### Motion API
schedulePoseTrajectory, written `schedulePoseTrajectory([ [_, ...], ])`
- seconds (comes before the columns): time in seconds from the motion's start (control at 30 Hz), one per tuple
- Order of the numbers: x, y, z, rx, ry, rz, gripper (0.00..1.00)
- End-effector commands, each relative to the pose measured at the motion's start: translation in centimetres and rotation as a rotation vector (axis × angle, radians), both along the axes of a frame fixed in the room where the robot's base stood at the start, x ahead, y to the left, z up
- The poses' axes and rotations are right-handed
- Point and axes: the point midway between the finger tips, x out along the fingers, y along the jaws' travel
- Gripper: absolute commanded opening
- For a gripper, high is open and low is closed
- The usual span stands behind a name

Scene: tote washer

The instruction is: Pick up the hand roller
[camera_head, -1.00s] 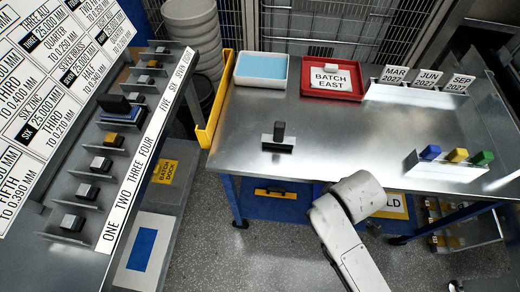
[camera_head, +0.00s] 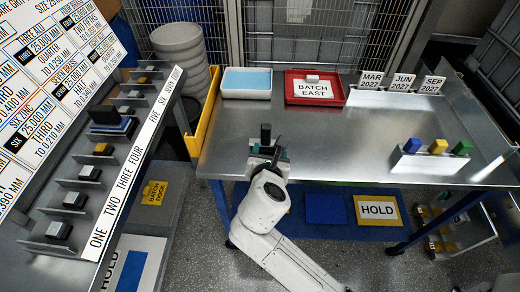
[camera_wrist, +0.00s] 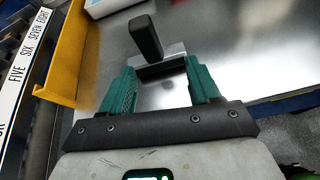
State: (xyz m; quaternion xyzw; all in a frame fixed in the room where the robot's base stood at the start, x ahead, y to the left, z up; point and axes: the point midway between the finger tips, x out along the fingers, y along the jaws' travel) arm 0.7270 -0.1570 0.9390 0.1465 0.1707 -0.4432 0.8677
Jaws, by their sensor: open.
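The hand roller, as I take it, shows a dark upright handle (camera_wrist: 147,38) above a pale metal part in the wrist view. It stands on the steel table (camera_head: 330,135), where its dark top (camera_head: 266,132) rises behind my gripper (camera_head: 268,152) in the head view. My gripper has teal fingers and is open, with nothing held between them. In the wrist view the handle is just beyond the fingertips (camera_wrist: 160,68), in line with the gap. The roller's lower part is mostly hidden by my gripper in the head view.
A yellow edge guard (camera_head: 204,112) runs along the table's left end. A white tray with a blue inside (camera_head: 247,94) and a red tray (camera_head: 340,91) stand at the back. A rack with coloured blocks (camera_head: 430,165) is at right. The table's middle is clear.

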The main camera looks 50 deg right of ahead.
Motion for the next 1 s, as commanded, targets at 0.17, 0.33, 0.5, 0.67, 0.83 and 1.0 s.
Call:
schedulePoseTrajectory([
  [0.17, 1.2, -0.1, 0.5, -0.102, 0.052, 0.056, 0.62],
  [0.33, 2.5, -1.9, -0.4, -0.106, 0.056, 0.055, 0.62],
  [0.5, 3.7, -3.5, -1.2, -0.104, 0.055, 0.057, 0.62],
  [0.67, 4.3, -4.1, -1.6, -0.102, 0.055, 0.057, 0.62],
  [0.83, 5.5, -5.7, -2.7, -0.102, 0.055, 0.055, 0.62],
  [1.0, 6.7, -7.1, -3.5, -0.101, 0.054, 0.055, 0.62],
])
